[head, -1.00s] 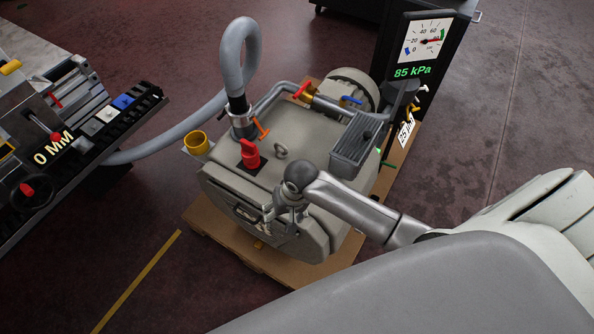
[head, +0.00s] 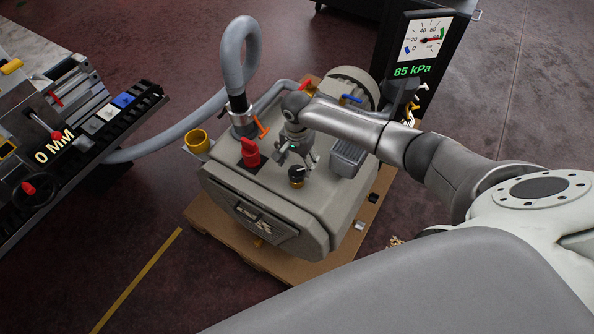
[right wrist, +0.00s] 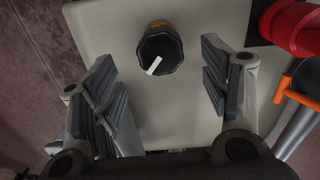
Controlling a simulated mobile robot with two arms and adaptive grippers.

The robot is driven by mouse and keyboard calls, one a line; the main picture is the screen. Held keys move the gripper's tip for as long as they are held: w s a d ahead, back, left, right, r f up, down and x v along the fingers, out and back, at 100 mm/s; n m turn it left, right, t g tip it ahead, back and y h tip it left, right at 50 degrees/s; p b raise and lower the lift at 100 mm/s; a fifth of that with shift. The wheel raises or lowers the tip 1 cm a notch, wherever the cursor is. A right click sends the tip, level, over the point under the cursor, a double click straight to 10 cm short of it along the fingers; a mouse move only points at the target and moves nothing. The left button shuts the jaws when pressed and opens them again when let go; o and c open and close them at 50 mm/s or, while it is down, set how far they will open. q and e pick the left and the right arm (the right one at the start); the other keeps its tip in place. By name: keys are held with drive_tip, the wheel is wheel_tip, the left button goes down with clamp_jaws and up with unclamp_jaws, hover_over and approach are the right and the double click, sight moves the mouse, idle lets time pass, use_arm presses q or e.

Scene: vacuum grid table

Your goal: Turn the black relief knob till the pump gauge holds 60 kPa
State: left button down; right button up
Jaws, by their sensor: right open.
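The black relief knob (head: 296,175) stands on top of the grey pump (head: 265,225), with a brass-coloured base. In the right wrist view the knob (right wrist: 159,50) has a white pointer line slanting to its lower left. My right gripper (head: 297,160) is open above the pump top, just behind the knob in the head view. In the wrist view its fingers (right wrist: 158,88) are spread wide, and the knob lies beyond and between them, untouched. My left gripper is not in view.
An orange lever (head: 262,127), a grey hose (head: 240,60) and a yellow cup-shaped port (head: 197,141) are near. A machine table (head: 60,140) is at the left.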

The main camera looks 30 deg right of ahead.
sight(297, 171)
wheel_tip(297, 171, down, 5)
drive_tip(key=shift+f, duration=0.2)
drive_tip(key=c, duration=1)
